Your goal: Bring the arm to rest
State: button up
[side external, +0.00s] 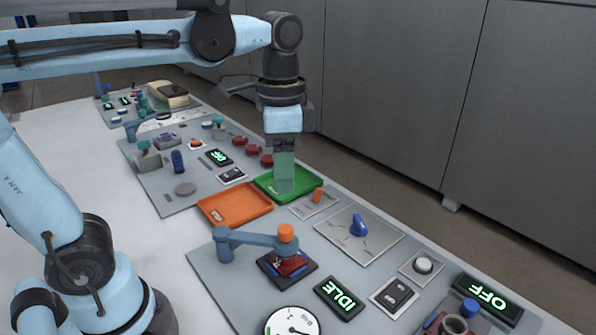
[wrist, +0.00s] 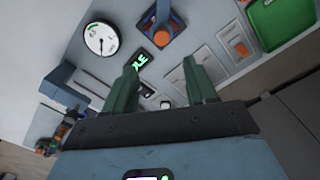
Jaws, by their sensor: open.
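My gripper (side external: 284,172) hangs from the arm above the green tray (side external: 262,182) in the side external view, pointing down. In the wrist view its two green fingers (wrist: 165,92) stand apart with nothing between them, so it is open and empty. Whether the fingertips touch the tray cannot be told from the side. The tray also shows in the wrist view (wrist: 285,22) at the top right corner.
An orange tray (side external: 235,205) lies beside the green one. Nearby are a blue swing arm with an orange knob (side external: 286,232), a blue-handled panel (side external: 358,228), an IDLE display (side external: 340,298) and a dial (side external: 291,322). Grey cabinets (side external: 395,90) stand behind the bench. The white table (side external: 85,150) has free room.

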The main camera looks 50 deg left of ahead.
jog(key=a+f+n+t, duration=0.3)
jog(key=f+n+t, duration=0.3)
jog(key=f+t, duration=0.1)
jog(key=shift+s+a+f+n, duration=0.3)
jog(key=shift+s+f+n, duration=0.05)
jog(key=shift+s+n, duration=0.05)
dwell(1.1)
